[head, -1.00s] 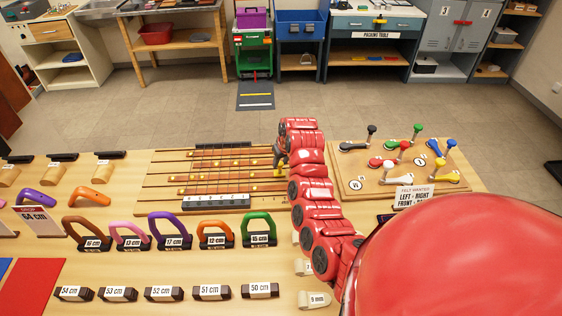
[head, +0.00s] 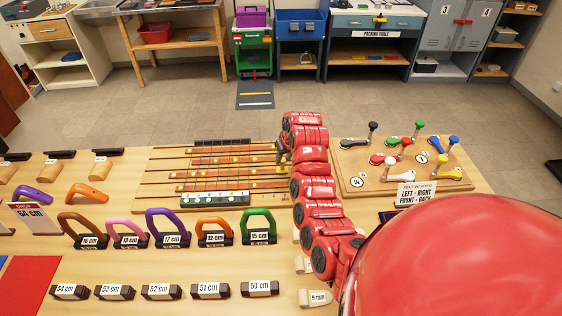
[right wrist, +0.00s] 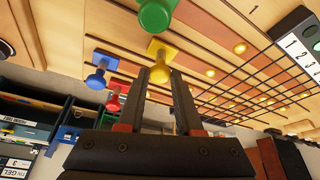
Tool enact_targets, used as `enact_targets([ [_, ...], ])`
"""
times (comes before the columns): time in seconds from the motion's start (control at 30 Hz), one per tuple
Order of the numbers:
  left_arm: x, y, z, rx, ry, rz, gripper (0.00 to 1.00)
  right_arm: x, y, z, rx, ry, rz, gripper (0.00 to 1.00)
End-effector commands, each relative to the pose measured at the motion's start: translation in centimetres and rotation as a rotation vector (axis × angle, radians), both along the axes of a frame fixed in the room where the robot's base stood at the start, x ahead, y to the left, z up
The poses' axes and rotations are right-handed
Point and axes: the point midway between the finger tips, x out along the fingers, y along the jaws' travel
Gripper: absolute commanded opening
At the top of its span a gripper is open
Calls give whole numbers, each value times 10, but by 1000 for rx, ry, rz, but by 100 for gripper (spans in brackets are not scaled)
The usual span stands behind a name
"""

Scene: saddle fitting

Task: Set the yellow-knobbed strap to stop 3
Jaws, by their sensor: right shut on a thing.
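The strap board (head: 145,195) lies on the bench, with several straps running left to right. A strip (head: 214,199) with numbers and green dots crosses its front; the numbers 1, 2 and 3 show on this strip in the right wrist view (right wrist: 296,44). My right gripper (head: 283,158) is at the board's right side, partly hidden by my arm. In the right wrist view its fingers (right wrist: 167,75) are shut on the yellow knob (right wrist: 160,52). A green knob (right wrist: 154,14), a blue knob (right wrist: 96,80) and a red knob (right wrist: 113,104) are near. My left gripper is out of view.
A board with coloured knobbed levers (head: 350,184) lies to the right. Coloured handles with cm labels (head: 215,233) and dark labelled blocks (head: 160,291) stand in front. Dark rods (right wrist: 240,95) form a grid over the strap board. Open floor lies beyond the bench.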

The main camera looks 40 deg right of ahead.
Motion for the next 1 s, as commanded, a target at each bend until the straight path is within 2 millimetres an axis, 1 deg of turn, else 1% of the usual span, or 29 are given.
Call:
enact_targets([
  [0.23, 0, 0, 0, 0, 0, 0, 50, 0, 1, 0, 2, 1, 1, 0],
  [0.27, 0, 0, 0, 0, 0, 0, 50, 0, 1, 0, 2, 1, 1, 40],
  [0.3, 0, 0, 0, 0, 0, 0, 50, 0, 1, 0, 1, 1, 0, 47],
  [0.4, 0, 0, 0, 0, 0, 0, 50, 0, 0, 0, 1, 1, 0, 64],
  [0.77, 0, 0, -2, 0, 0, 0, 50, -1, 0, 2, 0, -2, 0, 64],
  [0.87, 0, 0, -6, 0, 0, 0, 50, -3, 1, 9, 0, -2, 0, 64],
  [1.0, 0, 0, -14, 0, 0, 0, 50, -10, 2, 26, -1, -6, -1, 64],
])
